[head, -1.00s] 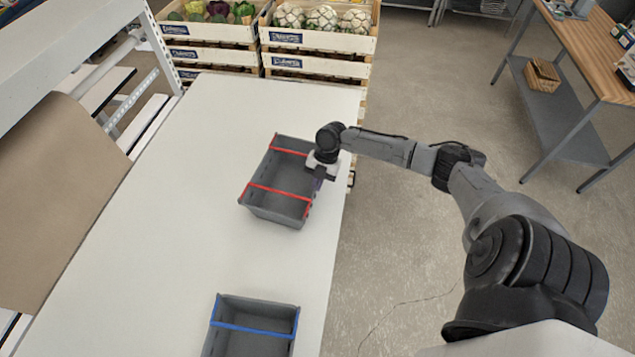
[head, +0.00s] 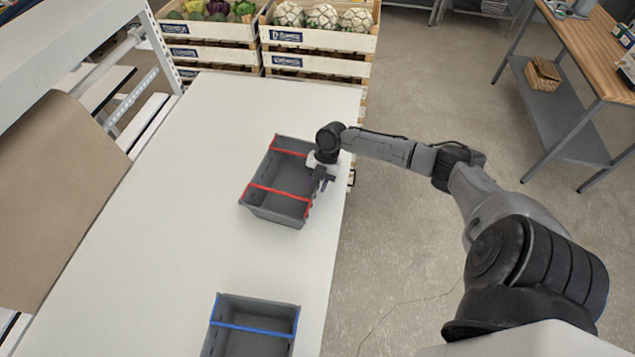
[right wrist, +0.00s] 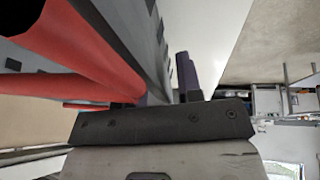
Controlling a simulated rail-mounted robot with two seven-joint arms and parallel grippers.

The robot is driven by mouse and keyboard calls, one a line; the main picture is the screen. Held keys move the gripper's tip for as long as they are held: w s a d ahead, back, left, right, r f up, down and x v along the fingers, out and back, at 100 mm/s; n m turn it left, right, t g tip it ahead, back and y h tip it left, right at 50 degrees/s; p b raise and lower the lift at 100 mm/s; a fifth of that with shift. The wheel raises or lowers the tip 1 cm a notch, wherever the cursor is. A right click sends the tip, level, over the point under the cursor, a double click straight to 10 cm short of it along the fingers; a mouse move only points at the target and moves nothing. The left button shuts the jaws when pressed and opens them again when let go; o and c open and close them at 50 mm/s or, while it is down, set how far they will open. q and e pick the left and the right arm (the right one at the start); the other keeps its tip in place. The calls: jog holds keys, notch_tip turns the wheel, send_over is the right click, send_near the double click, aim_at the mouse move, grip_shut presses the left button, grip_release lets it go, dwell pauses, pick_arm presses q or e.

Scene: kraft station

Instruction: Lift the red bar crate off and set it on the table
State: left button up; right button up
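The red bar crate (head: 262,207) is a grey open crate with two red bars across it. It sits upright on the white table (head: 180,200) near the right edge and looks empty. My right gripper (head: 320,185) is at the crate's right wall, its fingers pointing down and slightly spread. In the right wrist view a red bar (right wrist: 75,50) and the grey wall fill the left side, close against the dark fingers (right wrist: 173,80). A small gap shows between the fingers. I cannot tell whether they still touch the wall. My left gripper is out of view.
A blue bar crate (head: 250,345) stands on the table at the near end. Stacked wooden vegetable crates (head: 315,62) stand beyond the far end. The table left of the red bar crate is clear. A wooden-topped bench (head: 590,50) is at the far right.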

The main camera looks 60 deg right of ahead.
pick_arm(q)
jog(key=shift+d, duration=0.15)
pick_arm(e)
jog(key=shift+d+r, duration=0.25)
jog(key=shift+r, duration=0.2)
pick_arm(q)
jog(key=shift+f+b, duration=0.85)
pick_arm(e)
jog(key=v, duration=1.2)
jog(key=shift+r, duration=0.4)
jog(key=shift+s+d, duration=0.1)
